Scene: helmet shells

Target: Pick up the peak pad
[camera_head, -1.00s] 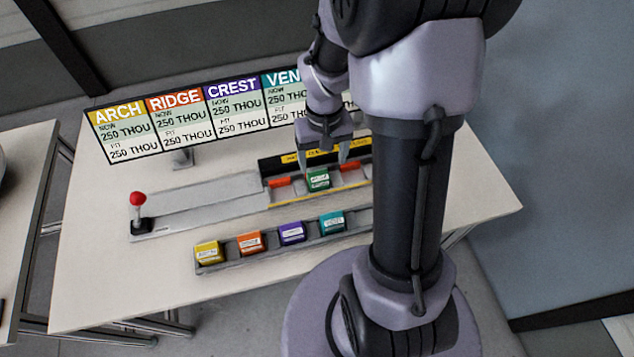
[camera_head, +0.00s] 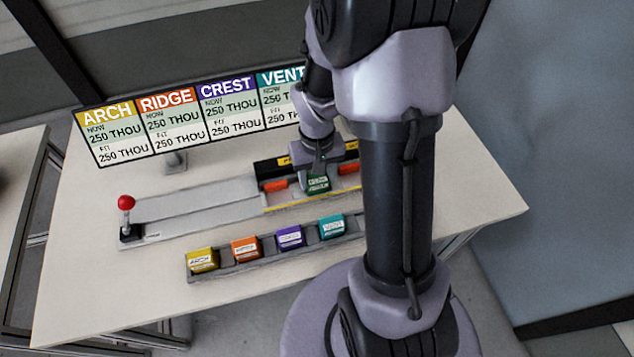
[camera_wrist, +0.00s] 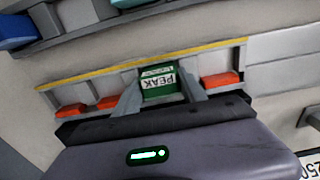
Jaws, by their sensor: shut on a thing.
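The peak pad is a small green block with a white label reading PEAK. It shows in the wrist view (camera_wrist: 158,84) between the two grey fingers and in the head view (camera_head: 317,184) at the gripper's tip. My gripper (camera_wrist: 160,92) is shut on the pad, one finger on each side; it also shows in the head view (camera_head: 316,178). The pad is at the grey tray (camera_head: 283,202) with the yellow front edge. I cannot tell whether the pad touches the tray floor. My arm hides part of the tray's right side.
Orange blocks (camera_head: 274,185) flank the pad in the tray. A front rack (camera_head: 222,271) holds yellow, orange, purple and teal pads. A red-knobbed lever (camera_head: 126,203) stands left. A sign board (camera_head: 168,125) stands behind. The table's front left (camera_head: 110,290) is clear.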

